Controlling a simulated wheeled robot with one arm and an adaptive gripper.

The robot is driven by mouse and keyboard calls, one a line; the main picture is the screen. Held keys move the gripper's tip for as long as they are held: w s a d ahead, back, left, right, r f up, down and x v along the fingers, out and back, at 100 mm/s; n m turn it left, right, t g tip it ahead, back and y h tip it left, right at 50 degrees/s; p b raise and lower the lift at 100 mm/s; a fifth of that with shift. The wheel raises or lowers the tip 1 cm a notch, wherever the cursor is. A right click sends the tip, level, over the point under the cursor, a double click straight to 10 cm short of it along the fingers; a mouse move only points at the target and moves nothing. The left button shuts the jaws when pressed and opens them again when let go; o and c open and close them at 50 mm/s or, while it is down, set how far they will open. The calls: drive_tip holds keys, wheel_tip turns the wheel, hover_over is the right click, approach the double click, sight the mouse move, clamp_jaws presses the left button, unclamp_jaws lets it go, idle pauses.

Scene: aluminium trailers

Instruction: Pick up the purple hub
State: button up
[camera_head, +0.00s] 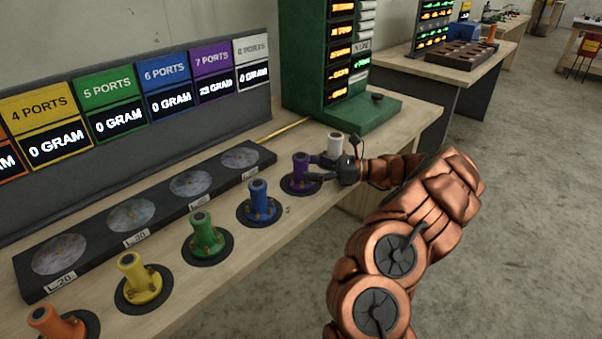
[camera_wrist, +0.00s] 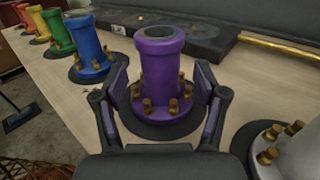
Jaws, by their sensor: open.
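The purple hub (camera_head: 301,168) stands upright on a round dark pad (camera_head: 290,186) on the wooden bench. In the wrist view the purple hub (camera_wrist: 160,72) is a hollow cylinder with brass ports around its base. My gripper (camera_head: 318,168) reaches in from the right at the hub. In the wrist view my gripper (camera_wrist: 163,98) is open, with one finger on each side of the hub's lower part. The fingers look close to the hub, with small gaps; I cannot tell if either touches it.
A blue hub (camera_head: 259,198), a green hub (camera_head: 205,234) and a yellow hub (camera_head: 138,276) stand in a row to the left. A white hub (camera_head: 335,144) is just beyond my gripper. A dark strip with round discs (camera_head: 130,216) lies behind the row. A green display tower (camera_head: 325,60) stands at the back.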

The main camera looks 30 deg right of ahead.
drive_tip(key=x, duration=0.2)
drive_tip(key=shift+w+a, duration=0.25)
drive_tip(key=shift+w, duration=0.05)
clamp_jaws()
idle(0.4)
